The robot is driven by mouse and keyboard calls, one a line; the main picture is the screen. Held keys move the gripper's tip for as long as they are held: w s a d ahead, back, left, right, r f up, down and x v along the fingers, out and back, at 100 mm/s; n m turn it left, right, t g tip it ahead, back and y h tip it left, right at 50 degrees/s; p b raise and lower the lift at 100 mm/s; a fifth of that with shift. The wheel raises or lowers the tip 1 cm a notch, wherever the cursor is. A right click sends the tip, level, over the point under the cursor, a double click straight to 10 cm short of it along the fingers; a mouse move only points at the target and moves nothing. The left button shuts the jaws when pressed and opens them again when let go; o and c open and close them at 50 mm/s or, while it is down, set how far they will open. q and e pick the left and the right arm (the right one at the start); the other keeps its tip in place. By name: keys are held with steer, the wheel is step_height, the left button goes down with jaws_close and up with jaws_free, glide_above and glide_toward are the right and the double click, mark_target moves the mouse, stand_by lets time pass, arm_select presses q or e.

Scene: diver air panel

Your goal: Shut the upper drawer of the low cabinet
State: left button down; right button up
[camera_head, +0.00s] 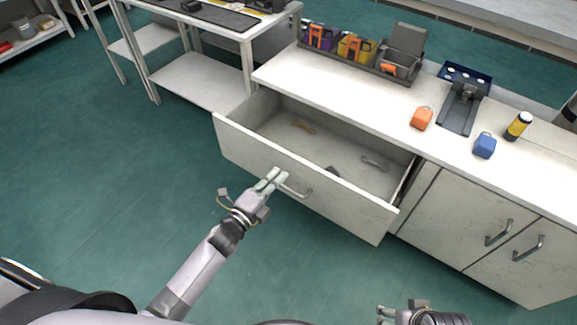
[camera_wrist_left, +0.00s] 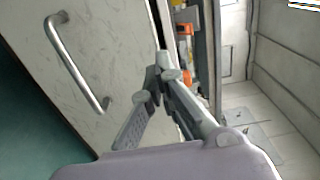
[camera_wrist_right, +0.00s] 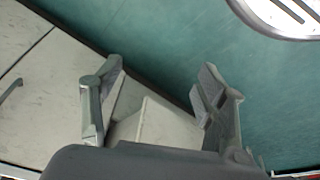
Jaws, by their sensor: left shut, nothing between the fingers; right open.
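The upper drawer (camera_head: 235,148) of the low cabinet (camera_head: 455,228) stands pulled far out, with several small items inside. Its front carries a metal bar handle (camera_head: 295,191), which also shows in the left wrist view (camera_wrist_left: 72,62). My left gripper (camera_head: 275,176) is shut and empty at the drawer front, just left of the handle; I cannot tell whether it touches the panel. In the left wrist view its fingertips (camera_wrist_left: 162,75) are together in front of the panel. My right gripper (camera_head: 382,312) is low at the bottom edge, away from the drawer; its fingers (camera_wrist_right: 160,85) are open and empty.
The countertop holds an organiser with several tools (camera_head: 355,48), an orange block (camera_head: 422,118), a grey stand (camera_head: 460,108), a blue block (camera_head: 485,146) and a yellow-black bottle (camera_head: 518,126). A white shelf table (camera_head: 200,80) stands left of the cabinet. Floor before the drawer is clear.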

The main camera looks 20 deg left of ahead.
mark_target(288, 165)
arm_select(q)
steer(key=shift+b+x, duration=0.4)
steer(key=shift+x, duration=2.3)
arm_select(e)
steer(key=shift+v, duration=1.7)
steer(key=shift+w, duration=0.15)
